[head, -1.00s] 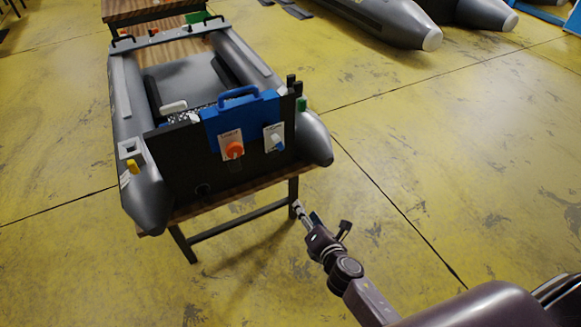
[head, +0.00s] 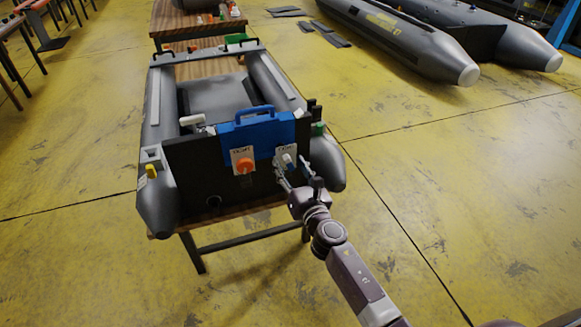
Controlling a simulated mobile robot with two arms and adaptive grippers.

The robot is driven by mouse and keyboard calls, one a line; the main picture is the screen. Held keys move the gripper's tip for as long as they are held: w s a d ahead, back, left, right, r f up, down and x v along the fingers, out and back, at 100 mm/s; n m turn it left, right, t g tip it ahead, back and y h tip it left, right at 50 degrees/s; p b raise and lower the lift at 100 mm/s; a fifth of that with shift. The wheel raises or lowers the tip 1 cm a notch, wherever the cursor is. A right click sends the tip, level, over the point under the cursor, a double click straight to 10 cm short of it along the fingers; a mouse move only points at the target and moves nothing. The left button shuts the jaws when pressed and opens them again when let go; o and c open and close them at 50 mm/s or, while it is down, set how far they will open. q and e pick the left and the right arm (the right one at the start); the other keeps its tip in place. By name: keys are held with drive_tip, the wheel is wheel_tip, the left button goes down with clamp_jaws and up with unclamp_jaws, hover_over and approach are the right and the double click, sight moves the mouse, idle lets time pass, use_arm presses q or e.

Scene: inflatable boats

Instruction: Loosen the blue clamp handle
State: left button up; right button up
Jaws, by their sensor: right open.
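A blue bracket with a carry handle (head: 256,117) sits over the dark transom (head: 203,158) of a grey inflatable boat (head: 157,200). Below it on the left is an orange knob (head: 244,165) on a white plate. On the right is a second white plate with a small pale knob (head: 287,160), its colour hard to tell. My right gripper (head: 293,169) is open, with its fingers just in front of and below this pale knob. I cannot tell whether they touch it. My left gripper is not in view.
The boat rests on a wooden table (head: 235,215) with dark legs. A yellow tab (head: 151,171) is on the left tube and a green piece (head: 318,128) on the right. Other grey boats (head: 400,40) lie at the back right. The yellow floor on the right is clear.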

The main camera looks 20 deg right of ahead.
drive_tip(key=m, duration=0.3)
drive_tip(key=shift+a, duration=0.1)
drive_tip(key=shift+r+m+p, duration=0.1)
drive_tip(key=shift+m+p, duration=0.45)
drive_tip(key=shift+m, duration=0.65)
drive_tip(key=m+p, duration=0.1)
drive_tip(key=m, duration=0.1)
drive_tip(key=m+p, duration=0.1)
drive_tip(key=m, duration=0.1)
drive_tip(key=shift+r+m, duration=0.2)
drive_tip(key=shift+m, duration=0.2)
drive_tip(key=m+p, duration=0.1)
drive_tip(key=m, duration=0.3)
drive_tip(key=shift+f, duration=0.15)
drive_tip(key=m+p, duration=0.1)
drive_tip(key=m, duration=0.3)
drive_tip(key=shift+m, duration=0.4)
drive_tip(key=m+p, duration=0.1)
drive_tip(key=m, duration=0.9)
drive_tip(key=shift+f+p, duration=0.15)
drive_tip(key=shift+p, duration=0.2)
